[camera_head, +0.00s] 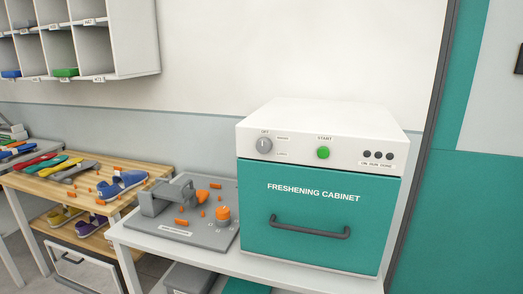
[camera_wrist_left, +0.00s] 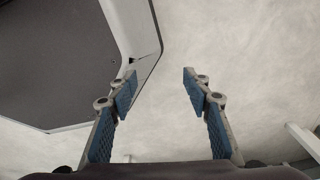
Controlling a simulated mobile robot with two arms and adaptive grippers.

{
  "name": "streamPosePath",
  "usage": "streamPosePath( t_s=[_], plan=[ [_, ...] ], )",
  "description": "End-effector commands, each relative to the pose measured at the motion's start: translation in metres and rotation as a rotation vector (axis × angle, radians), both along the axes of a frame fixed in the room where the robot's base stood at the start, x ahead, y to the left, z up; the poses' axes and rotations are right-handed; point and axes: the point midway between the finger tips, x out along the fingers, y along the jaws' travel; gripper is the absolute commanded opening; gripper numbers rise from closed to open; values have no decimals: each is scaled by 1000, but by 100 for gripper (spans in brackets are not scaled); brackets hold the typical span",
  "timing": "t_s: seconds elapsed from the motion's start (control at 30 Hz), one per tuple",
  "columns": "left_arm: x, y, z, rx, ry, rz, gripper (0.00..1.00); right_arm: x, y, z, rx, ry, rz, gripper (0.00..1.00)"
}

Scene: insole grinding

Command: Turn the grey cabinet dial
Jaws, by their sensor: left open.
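The grey dial (camera_head: 264,145) is on the upper left of the front panel of the freshening cabinet (camera_head: 320,205), which has a white top and a teal door. A pale pointer mark on the dial stands roughly upright. My left gripper (camera_wrist_left: 158,88) shows only in the left wrist view, with its two blue-padded fingers apart and nothing between them. The dial is not visible in that view. Neither gripper shows in the head view, and nothing touches the dial there.
A green start button (camera_head: 323,153) is right of the dial. The door has a dark handle (camera_head: 310,228). A grey machine (camera_head: 180,205) with orange parts stands left of the cabinet on the white table (camera_head: 150,250). A wooden bench (camera_head: 90,178) with tools and shoes is farther left.

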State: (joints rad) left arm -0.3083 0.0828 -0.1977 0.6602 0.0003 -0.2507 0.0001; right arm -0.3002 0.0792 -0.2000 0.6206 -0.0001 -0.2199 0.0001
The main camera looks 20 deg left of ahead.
Motion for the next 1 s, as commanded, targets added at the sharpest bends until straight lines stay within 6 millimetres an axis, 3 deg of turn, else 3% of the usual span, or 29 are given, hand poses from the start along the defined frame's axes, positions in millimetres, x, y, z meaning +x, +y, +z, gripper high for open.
streamPosePath(
  t_s=[0.17,0.3,0.47,0.87,0.97,1.0],
  plan=[
    [54,-12,29,-8,-38,6,46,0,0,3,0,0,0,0],
    [100,-20,69,-12,-64,12,46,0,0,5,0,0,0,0],
    [144,-27,126,-16,-94,19,46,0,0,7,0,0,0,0],
    [218,-29,304,-8,-213,45,46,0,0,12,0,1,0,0],
    [244,-22,353,11,-296,69,46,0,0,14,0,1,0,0],
    [261,-16,377,25,-354,85,46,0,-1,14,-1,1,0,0]
  ],
)
